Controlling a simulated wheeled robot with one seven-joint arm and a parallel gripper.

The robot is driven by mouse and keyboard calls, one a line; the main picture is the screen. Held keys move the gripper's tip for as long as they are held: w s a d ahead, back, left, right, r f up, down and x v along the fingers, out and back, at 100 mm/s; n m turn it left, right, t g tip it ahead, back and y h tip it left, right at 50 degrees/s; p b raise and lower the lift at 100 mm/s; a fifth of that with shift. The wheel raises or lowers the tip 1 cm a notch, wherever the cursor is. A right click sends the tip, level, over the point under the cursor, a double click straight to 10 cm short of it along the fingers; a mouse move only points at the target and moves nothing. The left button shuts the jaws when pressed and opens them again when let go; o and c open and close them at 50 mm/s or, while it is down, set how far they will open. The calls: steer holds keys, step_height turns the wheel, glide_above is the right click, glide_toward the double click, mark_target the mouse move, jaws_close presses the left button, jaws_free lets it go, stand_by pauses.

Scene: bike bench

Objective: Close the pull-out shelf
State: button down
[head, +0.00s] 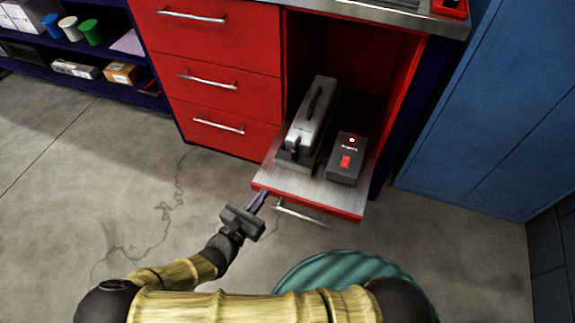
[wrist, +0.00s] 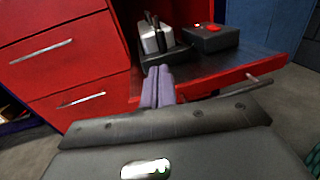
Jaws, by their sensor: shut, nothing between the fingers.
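The pull-out shelf (head: 240,182) sticks out of the open bay in the red cabinet, its front edge well past the cabinet face. It has a metal top, a red front edge and a silver bar handle (head: 300,213) below that edge. My gripper (head: 263,197) is shut and empty, its purple fingers near the left part of the shelf's front edge, left of the handle. In the wrist view the fingertips (wrist: 157,72) overlap the shelf's left front part; I cannot tell whether they touch it. The handle (wrist: 247,82) shows to their right there.
On the shelf stand a grey case-like device (head: 311,120) and a dark box with a red switch (head: 346,158). Closed red drawers (head: 215,95) are to the left, a blue cabinet (head: 490,110) to the right. The floor (head: 130,180) in front is mostly clear.

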mark_target(293, 154)
steer(key=b+x, duration=0.4)
steer(key=x, duration=0.9)
steer(key=shift+d+f, duration=0.1)
steer(key=shift+f, duration=0.05)
steer(key=shift+w+d+b, duration=0.2)
steer(key=shift+w+b, duration=0.15)
steer(key=shift+w, duration=0.2)
